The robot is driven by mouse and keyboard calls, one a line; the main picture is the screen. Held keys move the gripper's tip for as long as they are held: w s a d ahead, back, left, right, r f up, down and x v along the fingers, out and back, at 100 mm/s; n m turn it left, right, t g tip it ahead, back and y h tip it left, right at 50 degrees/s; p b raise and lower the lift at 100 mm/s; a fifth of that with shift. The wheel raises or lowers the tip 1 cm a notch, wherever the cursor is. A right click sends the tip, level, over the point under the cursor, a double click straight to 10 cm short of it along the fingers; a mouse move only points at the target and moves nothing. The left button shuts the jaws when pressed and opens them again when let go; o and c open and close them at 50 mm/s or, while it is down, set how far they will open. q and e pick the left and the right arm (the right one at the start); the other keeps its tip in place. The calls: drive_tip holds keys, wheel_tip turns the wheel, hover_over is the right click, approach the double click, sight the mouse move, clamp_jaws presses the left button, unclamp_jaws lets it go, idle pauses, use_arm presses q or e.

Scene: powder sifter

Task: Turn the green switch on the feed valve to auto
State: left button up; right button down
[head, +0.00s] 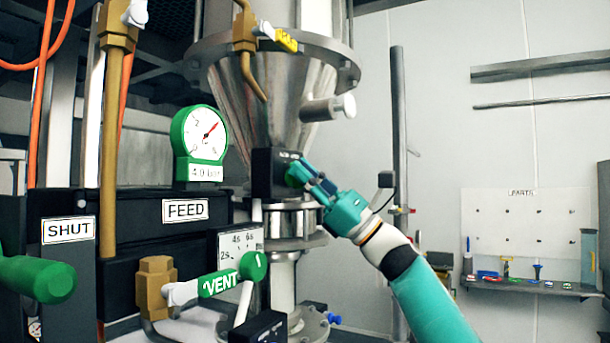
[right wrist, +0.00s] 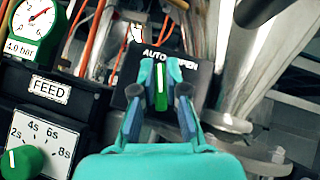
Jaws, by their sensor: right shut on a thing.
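The feed valve's black switch box (head: 262,174) is mounted below the steel cone in the head view. My right gripper (head: 299,172) reaches it from the lower right and is shut on the green switch (right wrist: 161,100). In the right wrist view its two fingers stand on either side of the switch. The white line on the switch points nearly straight up in that view. The word AUTO shows above it to the left; a second word to the right is partly hidden by a finger. My left gripper is not in view.
A pressure gauge (head: 202,137) and a black FEED panel (head: 150,212) stand left of the switch box. The VENT lever (head: 222,283), a timer dial panel (head: 240,243) and a green handle (head: 38,279) are lower left. The space to the right, before the wall, is largely free.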

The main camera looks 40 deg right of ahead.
drive_tip(key=shift+w+f, duration=0.3)
drive_tip(key=shift+f, duration=0.05)
drive_tip(key=c, duration=1.2)
unclamp_jaws()
drive_tip(key=shift+s, duration=0.15)
drive_tip(key=v, duration=1.1)
drive_tip(key=shift+d+f, duration=0.25)
drive_tip(key=shift+f, duration=0.05)
drive_tip(key=shift+s, duration=0.15)
